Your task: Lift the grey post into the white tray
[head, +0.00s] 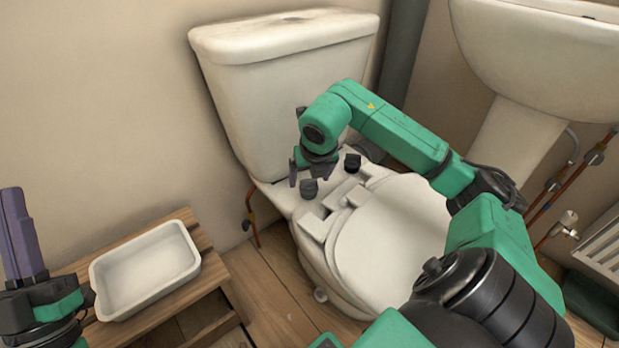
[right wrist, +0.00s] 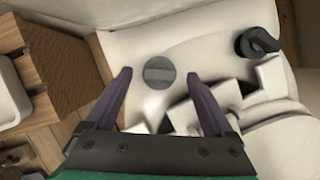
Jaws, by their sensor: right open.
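The grey post (head: 309,188) is a short round piece standing on the back ledge of the toilet, left of the seat hinges. In the right wrist view its round top (right wrist: 159,71) shows between and just beyond my fingertips. My right gripper (head: 309,175) is open and empty, just above the post, one finger on each side. It also shows in the right wrist view (right wrist: 158,78). The white tray (head: 186,277) lies on a wooden stand at the lower left and looks empty. My left gripper (head: 22,235) is at the left edge, partly cut off, left of the tray.
A darker post (head: 353,162) stands on the same ledge to the right, and shows in the right wrist view (right wrist: 258,43). White blocky hinge pieces (head: 343,195) lie beside it. The cistern (head: 285,90) rises behind. The wooden stand (head: 215,268) is left of the toilet.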

